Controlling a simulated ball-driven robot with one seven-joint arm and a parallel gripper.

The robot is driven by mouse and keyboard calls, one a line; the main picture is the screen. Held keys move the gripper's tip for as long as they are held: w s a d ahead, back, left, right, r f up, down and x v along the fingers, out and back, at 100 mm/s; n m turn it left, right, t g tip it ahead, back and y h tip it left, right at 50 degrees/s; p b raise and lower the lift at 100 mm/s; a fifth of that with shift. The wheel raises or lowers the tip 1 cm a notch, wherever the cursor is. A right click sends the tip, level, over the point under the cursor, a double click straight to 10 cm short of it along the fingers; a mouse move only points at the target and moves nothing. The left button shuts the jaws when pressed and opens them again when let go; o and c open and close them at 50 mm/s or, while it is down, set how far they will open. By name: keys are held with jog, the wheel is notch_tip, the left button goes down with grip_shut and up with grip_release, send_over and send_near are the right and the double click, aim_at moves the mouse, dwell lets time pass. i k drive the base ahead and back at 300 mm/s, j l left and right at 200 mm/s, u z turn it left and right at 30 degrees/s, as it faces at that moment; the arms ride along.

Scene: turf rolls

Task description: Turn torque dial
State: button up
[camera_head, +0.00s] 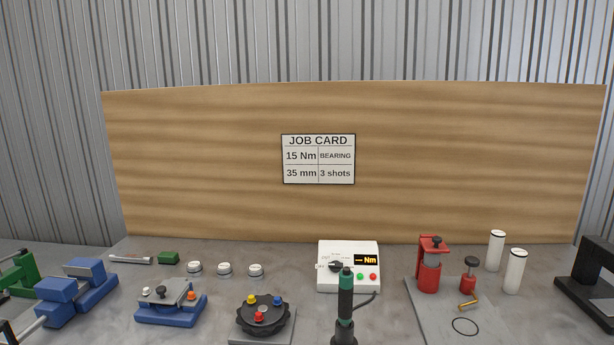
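The torque dial (336,267) is a small black knob on the left of a white control box (349,247), near the middle of the bench. Tiny markings stand around the dial, too small to read. Right of it is a dark display (367,260) with amber "Nm"; a figure before it is not legible. Below the display are a green button (360,277) and a red button (373,277). A black and green power driver (346,305) stands upright in front of the box, hiding part of its lower front. My gripper is not in view.
A job card (318,159) on the wooden board reads 15 Nm, 35 mm, BEARING, 3 shots. A black rotary fixture (263,317) with coloured knobs stands left of the driver. A red press (429,268) stands right. Blue clamps (173,311) are further left.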

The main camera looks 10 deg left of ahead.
aim_at(335, 266)
jog(key=i+u, duration=0.1)
jog(key=i, duration=0.35)
jog(key=i+l+u, duration=0.1)
jog(key=i, duration=0.35)
jog(key=i+l+u, duration=0.1)
jog(key=i, duration=0.4)
jog(key=i+l+u, duration=0.15)
jog(key=i, duration=0.3)
jog(key=i+l+u, duration=0.1)
jog(key=i, duration=0.35)
jog(key=l, duration=0.1)
